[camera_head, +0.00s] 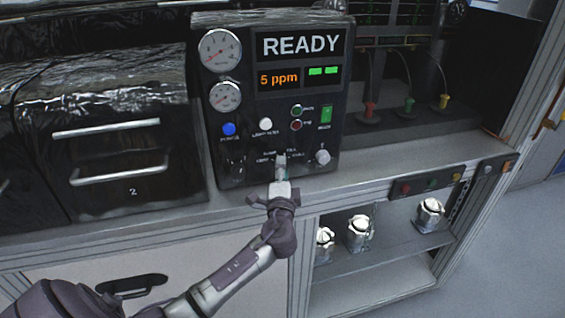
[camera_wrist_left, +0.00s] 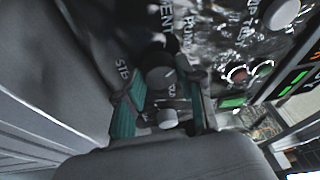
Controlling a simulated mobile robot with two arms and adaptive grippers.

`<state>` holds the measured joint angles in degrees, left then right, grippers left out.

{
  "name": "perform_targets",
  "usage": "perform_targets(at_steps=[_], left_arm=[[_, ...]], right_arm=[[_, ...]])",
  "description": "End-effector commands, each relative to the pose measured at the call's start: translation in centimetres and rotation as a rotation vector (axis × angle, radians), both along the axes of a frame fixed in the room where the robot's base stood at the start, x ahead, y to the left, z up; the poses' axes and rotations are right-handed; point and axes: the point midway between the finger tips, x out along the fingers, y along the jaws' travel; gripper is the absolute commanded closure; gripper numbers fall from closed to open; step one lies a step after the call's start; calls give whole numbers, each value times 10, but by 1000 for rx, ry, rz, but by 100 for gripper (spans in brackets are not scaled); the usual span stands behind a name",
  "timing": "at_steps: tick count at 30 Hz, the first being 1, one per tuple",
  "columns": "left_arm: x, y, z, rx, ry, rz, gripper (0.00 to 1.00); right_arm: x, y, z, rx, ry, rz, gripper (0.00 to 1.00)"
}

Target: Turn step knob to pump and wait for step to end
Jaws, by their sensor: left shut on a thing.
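The black control panel (camera_head: 245,110) shows READY and an orange 5 ppm reading, with two green bars beside it. My left gripper (camera_head: 281,172) reaches the panel's lower middle, where the step knob sits among small printed labels. In the left wrist view the dark round step knob (camera_wrist_left: 160,77) has a pale mark and lies between the teal-padded fingers of my left gripper (camera_wrist_left: 163,112). The gripper is shut on it. Lettering around it is partly readable, including VENT and PUM. Which label the knob points to I cannot tell. My right gripper is not in view.
Drawers (camera_head: 120,165) stand left. Metal housings (camera_head: 359,232) sit on a lower shelf.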

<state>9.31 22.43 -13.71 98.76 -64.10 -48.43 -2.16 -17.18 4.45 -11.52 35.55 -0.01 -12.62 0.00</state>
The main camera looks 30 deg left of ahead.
Motion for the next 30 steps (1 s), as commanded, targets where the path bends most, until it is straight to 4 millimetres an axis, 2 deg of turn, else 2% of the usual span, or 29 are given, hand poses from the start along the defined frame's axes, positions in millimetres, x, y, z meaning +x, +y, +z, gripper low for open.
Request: perform_targets(at_steps=[1, 10, 29, 30], left_arm=[[0, -1, 4, 20, 29, -1, 97], [0, 0, 2, 121, 147, -1, 97], [0, 0, 0, 157, 187, -1, 97], [-1, 0, 0, 157, 187, -1, 59]], right_arm=[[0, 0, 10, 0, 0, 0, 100], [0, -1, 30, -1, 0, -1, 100], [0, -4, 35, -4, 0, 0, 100], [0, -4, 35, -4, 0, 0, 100]])
